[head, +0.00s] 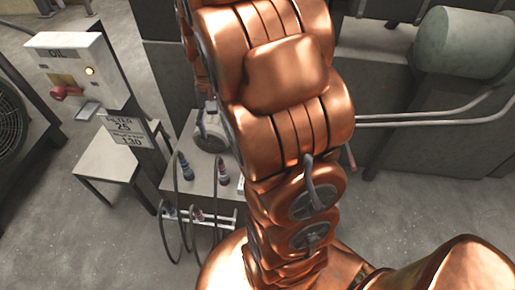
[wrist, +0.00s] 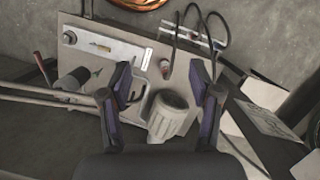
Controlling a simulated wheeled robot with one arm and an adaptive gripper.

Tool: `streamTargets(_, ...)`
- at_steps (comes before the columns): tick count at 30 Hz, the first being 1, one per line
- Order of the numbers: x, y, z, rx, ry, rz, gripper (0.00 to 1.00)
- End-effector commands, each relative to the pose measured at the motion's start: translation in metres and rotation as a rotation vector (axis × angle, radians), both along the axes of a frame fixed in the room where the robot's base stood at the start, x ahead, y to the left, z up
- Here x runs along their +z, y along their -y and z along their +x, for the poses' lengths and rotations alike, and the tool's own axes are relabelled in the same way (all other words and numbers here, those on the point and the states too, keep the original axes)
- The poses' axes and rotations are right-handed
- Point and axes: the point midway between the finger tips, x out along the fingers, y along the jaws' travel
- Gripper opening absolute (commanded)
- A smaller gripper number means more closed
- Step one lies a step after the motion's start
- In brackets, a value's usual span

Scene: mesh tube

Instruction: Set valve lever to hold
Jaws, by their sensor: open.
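My gripper (wrist: 160,74) shows in the wrist view with its two dark fingers spread wide apart and nothing between their tips. It is over a small grey bench (wrist: 118,62). A pale round fitting (wrist: 170,115) stands on the bench, low between the fingers; it also shows in the head view (head: 210,132). A small dark curved handle (wrist: 133,92) is close to the left finger; I cannot tell whether it is the valve lever. A red-ended rod (wrist: 40,65) sticks out at the bench's left. In the head view my arm hides the gripper.
A white OIL box (head: 78,65) with a red knob (head: 65,93) stands at left, above a small table (head: 108,160). Hoses with plugs (head: 188,172) hang at the bench front. A green tank (head: 462,42) and metal pipes (head: 430,119) are at right.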

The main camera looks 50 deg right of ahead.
Motion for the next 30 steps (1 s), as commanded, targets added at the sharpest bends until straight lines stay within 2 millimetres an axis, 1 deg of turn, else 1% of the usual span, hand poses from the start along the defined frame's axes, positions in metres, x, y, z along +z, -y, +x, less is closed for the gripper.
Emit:
streamTargets(1, -0.014, 0.013, 0.008, -0.037, -0.01, 0.006, 0.63)
streamTargets(6, -0.047, 0.053, 0.032, -0.146, -0.021, 0.02, 0.63)
streamTargets(11, -0.084, 0.093, 0.048, -0.246, -0.032, 0.039, 0.63)
streamTargets(15, -0.119, 0.127, 0.058, -0.328, -0.04, 0.059, 0.63)
streamTargets(17, -0.133, 0.142, 0.061, -0.364, -0.042, 0.067, 0.63)
streamTargets(18, -0.145, 0.151, 0.062, -0.388, -0.046, 0.075, 0.63)
streamTargets(21, -0.172, 0.175, 0.066, -0.445, -0.046, 0.091, 0.63)
streamTargets(24, -0.199, 0.196, 0.066, -0.5, -0.048, 0.112, 0.63)
streamTargets(27, -0.222, 0.215, 0.066, -0.546, -0.047, 0.127, 0.63)
streamTargets(30, -0.24, 0.227, 0.064, -0.581, -0.047, 0.143, 0.63)
